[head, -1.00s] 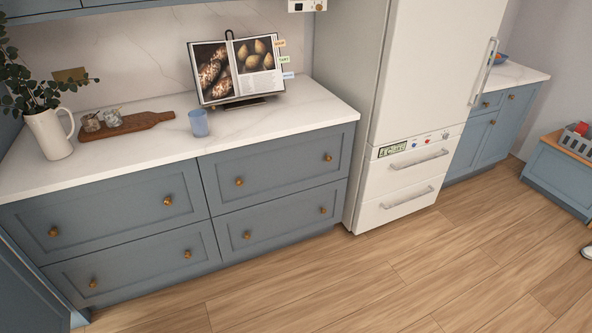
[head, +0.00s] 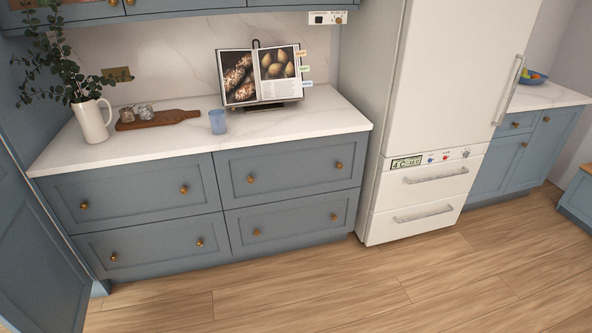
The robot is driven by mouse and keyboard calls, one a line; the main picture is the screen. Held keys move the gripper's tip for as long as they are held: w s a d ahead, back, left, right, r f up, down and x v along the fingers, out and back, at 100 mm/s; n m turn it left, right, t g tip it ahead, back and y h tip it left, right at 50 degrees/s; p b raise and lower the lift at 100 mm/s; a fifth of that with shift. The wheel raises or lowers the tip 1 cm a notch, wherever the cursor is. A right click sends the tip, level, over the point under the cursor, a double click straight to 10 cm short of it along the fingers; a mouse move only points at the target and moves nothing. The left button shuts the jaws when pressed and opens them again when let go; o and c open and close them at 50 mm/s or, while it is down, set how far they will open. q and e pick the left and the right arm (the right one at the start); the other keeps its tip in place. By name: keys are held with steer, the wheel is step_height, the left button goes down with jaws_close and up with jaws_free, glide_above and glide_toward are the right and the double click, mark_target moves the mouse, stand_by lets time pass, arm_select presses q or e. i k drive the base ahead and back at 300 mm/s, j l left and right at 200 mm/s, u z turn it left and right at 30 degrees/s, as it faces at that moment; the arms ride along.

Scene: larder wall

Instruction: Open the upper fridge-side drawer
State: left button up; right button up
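The upper fridge-side drawer (head: 293,172) is the upper right blue drawer of the counter unit, beside the white fridge (head: 455,85). It is closed, its front level with the other drawer fronts. It has two round brass knobs, a left knob (head: 250,180) and a right knob (head: 339,165). Neither of my grippers shows in the head view.
Below it is a closed lower drawer (head: 293,219); two closed drawers are at left. The white counter (head: 300,125) holds a cookbook on a stand (head: 264,75), a blue cup (head: 217,122), a wooden board (head: 158,119) and a pitcher (head: 93,120). The wooden floor (head: 330,290) in front is clear.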

mark_target(253, 175)
steer(key=i+l, duration=0.4)
steer(key=i, duration=0.2)
steer(key=i+l, duration=0.45)
steer(key=i+u, duration=0.05)
steer(key=i, duration=0.1)
